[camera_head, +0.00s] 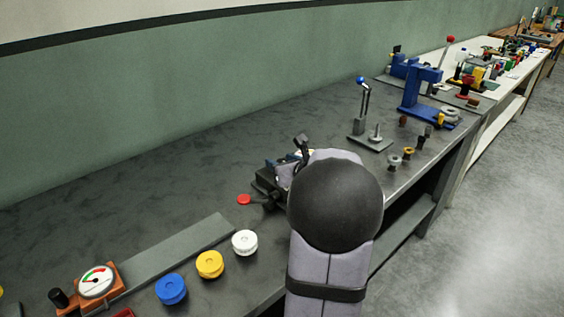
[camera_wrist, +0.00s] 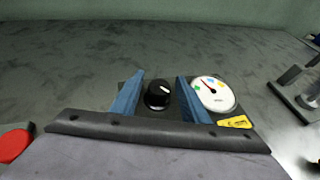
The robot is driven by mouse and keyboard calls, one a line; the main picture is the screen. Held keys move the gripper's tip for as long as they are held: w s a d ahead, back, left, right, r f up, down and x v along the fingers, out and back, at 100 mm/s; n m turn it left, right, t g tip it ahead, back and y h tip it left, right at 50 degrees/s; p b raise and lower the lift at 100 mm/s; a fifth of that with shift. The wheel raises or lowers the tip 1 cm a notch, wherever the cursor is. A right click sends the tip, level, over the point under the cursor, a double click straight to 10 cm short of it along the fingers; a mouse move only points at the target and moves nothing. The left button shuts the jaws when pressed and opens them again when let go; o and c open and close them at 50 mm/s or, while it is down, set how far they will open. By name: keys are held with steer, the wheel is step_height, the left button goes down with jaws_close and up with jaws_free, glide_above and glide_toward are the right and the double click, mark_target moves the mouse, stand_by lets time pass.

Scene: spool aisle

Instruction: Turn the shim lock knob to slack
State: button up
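The black knob (camera_wrist: 157,97) stands on a dark base in the wrist view, with a short white mark on its top pointing up and to the right. A yellow label (camera_wrist: 235,122) lies in front of the gauge. My gripper (camera_wrist: 160,77) is open, its two blue fingers on either side of the knob with gaps showing. In the head view, my arm hides most of the gripper and the knob.
A red round button (camera_head: 244,199) is on the bench left of the device; it also shows in the wrist view (camera_wrist: 14,144). White (camera_head: 244,243), yellow (camera_head: 209,264) and blue (camera_head: 171,289) spools stand nearer. A lever stand (camera_head: 370,139) is farther right.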

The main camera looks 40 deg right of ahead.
steer(key=c, duration=0.8)
steer(key=shift+o, duration=0.2)
steer(key=shift+r+n+y+p, duration=0.1)
steer(key=shift+n+y+p, duration=0.25)
steer(key=shift+p, duration=0.25)
steer(key=shift+d+n+y+p, duration=0.1)
steer(key=shift+n+y+p, duration=0.45)
steer(key=shift+y+p, duration=0.25)
steer(key=n+y+p, duration=0.3)
steer(key=p, duration=0.1)
steer(key=shift+r+y, duration=0.1)
steer(key=shift+y, duration=0.25)
steer(key=n+y+p, duration=0.2)
steer(key=n+g+y+p, duration=0.1)
steer(key=n+y, duration=0.1)
steer(key=y, duration=0.1)
steer(key=shift+f+n+p, duration=0.2)
steer(key=shift+n+p, duration=0.15)
steer(key=shift+n, duration=0.05)
steer(key=shift+n+g+y+p, duration=0.45)
steer(key=shift+n+g+y, duration=0.25)
steer(key=shift+n, duration=0.1)
steer(key=shift+n+g+y, duration=0.4)
steer(key=shift+n+y, duration=0.2)
